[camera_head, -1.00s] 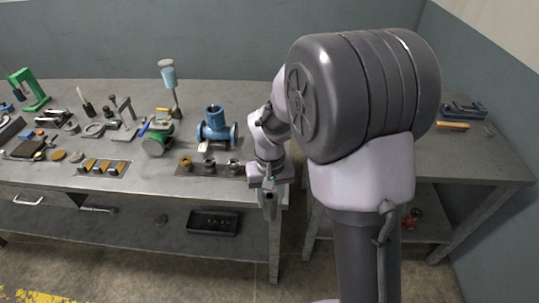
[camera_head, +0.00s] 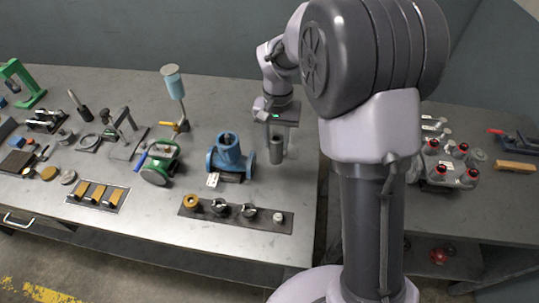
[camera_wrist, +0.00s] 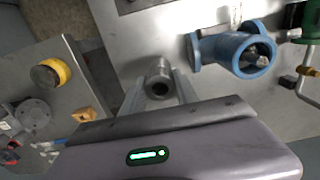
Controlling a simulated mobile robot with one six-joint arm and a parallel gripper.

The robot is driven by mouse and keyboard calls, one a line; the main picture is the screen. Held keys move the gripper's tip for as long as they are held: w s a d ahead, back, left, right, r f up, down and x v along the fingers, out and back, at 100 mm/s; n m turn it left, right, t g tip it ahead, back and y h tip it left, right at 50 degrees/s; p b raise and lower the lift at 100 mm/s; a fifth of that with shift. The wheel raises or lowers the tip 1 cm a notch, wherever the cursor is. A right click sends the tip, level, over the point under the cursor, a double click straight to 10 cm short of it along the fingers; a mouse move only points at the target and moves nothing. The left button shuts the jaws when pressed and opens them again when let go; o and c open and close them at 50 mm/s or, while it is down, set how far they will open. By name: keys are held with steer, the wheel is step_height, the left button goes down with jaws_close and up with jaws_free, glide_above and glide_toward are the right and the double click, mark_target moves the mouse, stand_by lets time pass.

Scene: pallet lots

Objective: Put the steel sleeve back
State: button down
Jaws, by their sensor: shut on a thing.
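The steel sleeve (camera_head: 276,155), a short grey hollow cylinder, hangs between the fingers of my gripper (camera_head: 276,143). The gripper is shut on it and holds it above the right end of the bench, right of the blue pipe fitting. In the wrist view the sleeve (camera_wrist: 158,77) points its open bore at the camera, between the two fingers (camera_wrist: 163,92). A dark strip (camera_head: 262,227) lies near the bench's front edge. It bears a brass ring (camera_head: 191,203), two dark and steel round pieces (camera_head: 220,208) (camera_head: 249,211) and a small light peg (camera_head: 278,217) at its right end.
The blue pipe fitting (camera_head: 230,156) stands close left of the sleeve, with a green machine (camera_head: 160,164) further left. A second strip holds brass blocks (camera_head: 97,193). The right bench (camera_head: 476,205) bears red-topped parts (camera_head: 463,150).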

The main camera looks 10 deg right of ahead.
mark_target(277, 164)
steer(key=f+b, duration=0.1)
steer(key=f, duration=0.2)
steer(key=s+f+b, duration=0.1)
steer(key=f, duration=0.2)
steer(key=f+b, duration=0.1)
steer(key=f, duration=0.2)
steer(key=shift+s+f+b, duration=0.2)
steer(key=shift+f+b, duration=0.1)
steer(key=shift+b, duration=0.05)
steer(key=shift+r, duration=0.15)
steer(key=c, duration=0.9)
jaws_free()
